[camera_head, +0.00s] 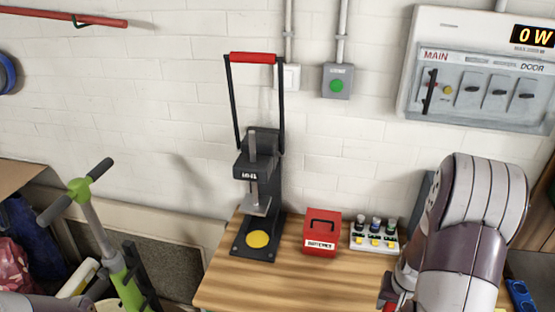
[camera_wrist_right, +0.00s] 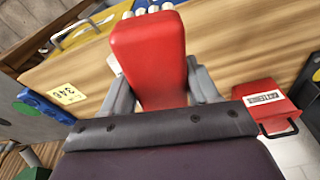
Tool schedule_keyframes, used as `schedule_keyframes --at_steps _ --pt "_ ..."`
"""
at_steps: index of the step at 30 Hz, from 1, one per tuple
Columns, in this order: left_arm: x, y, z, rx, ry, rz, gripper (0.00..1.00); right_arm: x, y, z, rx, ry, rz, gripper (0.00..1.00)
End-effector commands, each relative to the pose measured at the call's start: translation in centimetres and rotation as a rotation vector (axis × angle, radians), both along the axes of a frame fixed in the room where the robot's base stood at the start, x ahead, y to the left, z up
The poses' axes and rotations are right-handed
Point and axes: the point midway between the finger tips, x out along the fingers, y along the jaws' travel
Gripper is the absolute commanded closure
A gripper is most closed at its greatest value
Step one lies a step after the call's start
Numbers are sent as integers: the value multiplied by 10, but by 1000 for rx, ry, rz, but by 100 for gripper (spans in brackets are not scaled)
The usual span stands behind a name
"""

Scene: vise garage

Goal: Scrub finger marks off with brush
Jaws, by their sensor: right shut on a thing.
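My right gripper (camera_wrist_right: 160,88) is shut on a red block-shaped thing (camera_wrist_right: 150,50), with one grey finger on each side of it. I take the red thing for the brush. Pale rounded tips show at its far end, but I cannot tell if they are bristles. In the head view my right arm covers the lower right, and only a bit of red (camera_head: 385,289) shows beside it. I cannot make out finger marks in either view. My left gripper is out of view.
A wooden workbench (camera_head: 235,292) carries a black press (camera_head: 262,190), a red batteries box (camera_head: 322,236) and a tray with several small bottles (camera_head: 375,243). A switch panel (camera_head: 480,85) hangs on the wall at right. A green scooter (camera_head: 100,225) stands at left.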

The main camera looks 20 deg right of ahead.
Motion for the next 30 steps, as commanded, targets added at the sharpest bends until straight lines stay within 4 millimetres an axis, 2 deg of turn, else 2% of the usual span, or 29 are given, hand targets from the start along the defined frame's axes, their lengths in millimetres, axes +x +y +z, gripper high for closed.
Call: schedule_keyframes --at_steps 5,8,11,17,21,24,30 --pt "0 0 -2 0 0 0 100 44 18 -8 1 1 91 65" --pt "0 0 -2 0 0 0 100 70 37 -15 1 1 160 65" --pt "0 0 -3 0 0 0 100 95 62 -22 2 1 244 65" --pt "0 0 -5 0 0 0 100 135 132 -42 2 2 462 65" --pt "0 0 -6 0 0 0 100 143 180 -56 3 3 597 65" --pt "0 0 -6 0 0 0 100 142 199 -62 1 0 646 65" --pt "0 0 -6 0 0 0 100 141 207 -62 0 0 666 65"
